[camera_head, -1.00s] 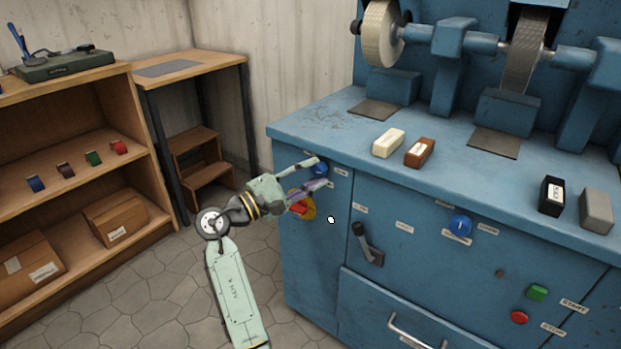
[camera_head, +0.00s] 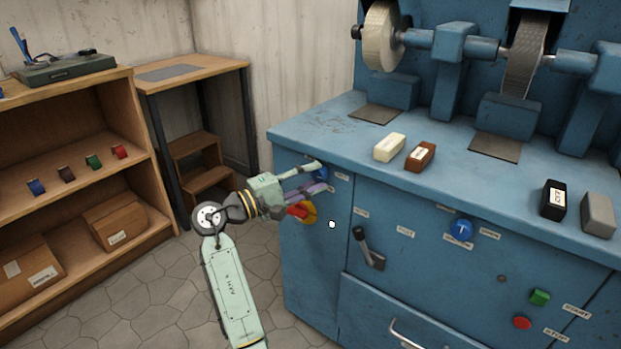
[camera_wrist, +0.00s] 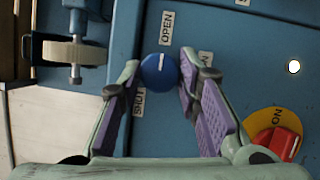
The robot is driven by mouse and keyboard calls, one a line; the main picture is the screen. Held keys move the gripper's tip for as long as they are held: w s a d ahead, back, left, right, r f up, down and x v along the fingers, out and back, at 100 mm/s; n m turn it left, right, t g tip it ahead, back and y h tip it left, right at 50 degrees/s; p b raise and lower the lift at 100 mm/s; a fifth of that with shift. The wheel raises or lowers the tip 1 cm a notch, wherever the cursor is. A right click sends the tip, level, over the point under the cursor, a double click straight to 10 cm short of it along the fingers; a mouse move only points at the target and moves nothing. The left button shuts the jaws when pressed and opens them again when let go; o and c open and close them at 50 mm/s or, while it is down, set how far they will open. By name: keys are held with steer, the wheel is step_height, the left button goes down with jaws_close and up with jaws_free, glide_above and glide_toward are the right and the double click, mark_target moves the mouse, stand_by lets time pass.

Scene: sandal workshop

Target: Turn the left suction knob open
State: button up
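The left suction knob (camera_wrist: 160,72) is a round blue knob with a white mark, on the blue cabinet front. In the wrist view its mark points up, towards the OPEN label (camera_wrist: 167,28); the SHUT label (camera_wrist: 138,102) is at its lower left, partly covered by a finger. My gripper (camera_wrist: 158,78) is open, with one purple-padded finger on each side of the knob. The left finger seems slightly apart from it; I cannot tell whether the right one touches. In the head view my gripper (camera_head: 321,174) is at the knob (camera_head: 321,173), which is partly hidden by the fingers.
A red switch on a yellow plate (camera_head: 309,212) sits just below my gripper. A dark lever (camera_head: 368,250) and another blue knob (camera_head: 460,229) are further right. The worktop (camera_head: 315,125) overhangs above. A wooden shelf (camera_head: 125,88) stands at the left; the floor between is clear.

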steer(key=o, duration=0.5)
steer(key=shift+c, duration=0.2)
steer(key=v, duration=1.2)
